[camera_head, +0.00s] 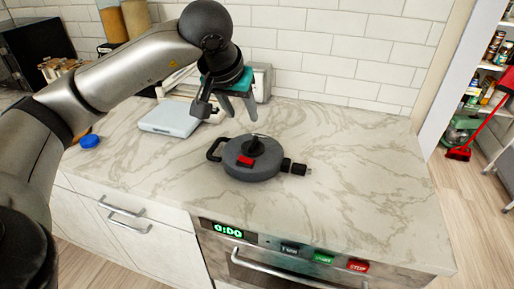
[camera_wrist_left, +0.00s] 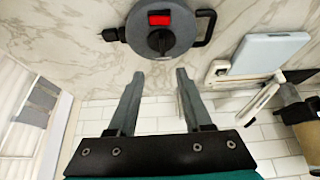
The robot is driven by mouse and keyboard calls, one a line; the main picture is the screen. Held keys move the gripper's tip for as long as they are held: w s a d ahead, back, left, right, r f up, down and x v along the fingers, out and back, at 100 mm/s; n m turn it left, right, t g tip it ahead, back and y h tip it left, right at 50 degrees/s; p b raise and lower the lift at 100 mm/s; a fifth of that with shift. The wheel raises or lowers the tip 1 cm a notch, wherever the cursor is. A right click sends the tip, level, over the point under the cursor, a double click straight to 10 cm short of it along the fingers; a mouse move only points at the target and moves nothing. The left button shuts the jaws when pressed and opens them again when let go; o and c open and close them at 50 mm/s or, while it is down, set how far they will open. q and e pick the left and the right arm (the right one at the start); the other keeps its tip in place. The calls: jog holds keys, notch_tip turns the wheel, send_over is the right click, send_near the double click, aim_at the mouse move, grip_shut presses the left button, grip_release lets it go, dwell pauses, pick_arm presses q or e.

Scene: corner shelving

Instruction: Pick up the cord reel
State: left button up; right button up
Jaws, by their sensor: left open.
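The cord reel (camera_head: 252,158) is a round dark grey disc with a red switch, a black knob on top, a loop handle at its left and a black plug at its right. It lies flat on the marble counter. My left gripper (camera_head: 231,113) is open and empty, above and behind the reel in the head view. In the left wrist view the reel (camera_wrist_left: 161,27) lies beyond the tips of the open fingers (camera_wrist_left: 156,75), with clear space between. My right gripper is not in view.
A pale blue-grey flat box (camera_head: 170,119) stands left of the reel on the marble counter (camera_head: 360,170). A blue lid (camera_head: 90,141) lies further left. A tiled wall (camera_head: 330,60) closes the back. The counter right of the reel is clear.

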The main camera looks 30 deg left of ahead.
pick_arm(q)
jog(key=b, duration=0.1)
send_near(253, 140)
jog(key=shift+s+d+f, duration=0.1)
jog(key=shift+d+f, duration=0.15)
jog(key=shift+f, duration=0.85)
jog(key=shift+x, duration=0.75)
jog(key=shift+w+a+b+x, duration=0.1)
jog(key=shift+w+b+x, duration=0.05)
jog(key=shift+x, duration=0.95)
jog(key=shift+w+a+b+x, duration=0.15)
jog(key=shift+x, duration=0.95)
jog(key=shift+r, duration=0.15)
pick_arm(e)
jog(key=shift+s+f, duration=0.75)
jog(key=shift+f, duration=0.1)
pick_arm(q)
jog(key=shift+c, duration=0.2)
grip_shut()
jog(key=shift+w+r, duration=0.15)
jog(key=shift+r, duration=0.1)
